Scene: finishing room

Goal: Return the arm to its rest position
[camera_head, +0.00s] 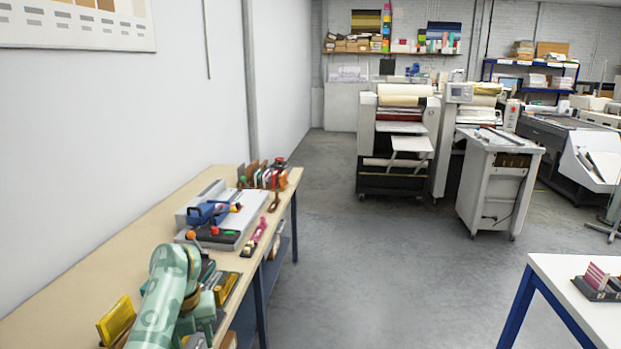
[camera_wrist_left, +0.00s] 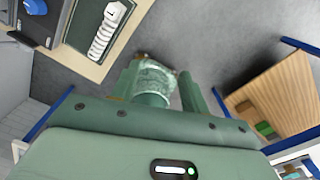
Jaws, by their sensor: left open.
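My left arm (camera_head: 165,295), pale green, reaches in at the lower left of the head view, over the long wooden bench. In the left wrist view my left gripper (camera_wrist_left: 160,78) is open. Its two dark green fingers stand apart, with no object clearly held between them; a pale green, patterned part shows behind them, probably my own body. In the head view the arm hides most of the gripper. My right arm and gripper are in neither view.
The wooden bench (camera_head: 95,250) runs along the left wall, bearing a grey-and-blue machine (camera_head: 222,214), a yellow block (camera_head: 116,321) and small tools. A white table (camera_head: 575,285) stands at the lower right. The grey floor (camera_head: 385,270) between is clear. Laminating machines (camera_head: 396,140) stand farther back.

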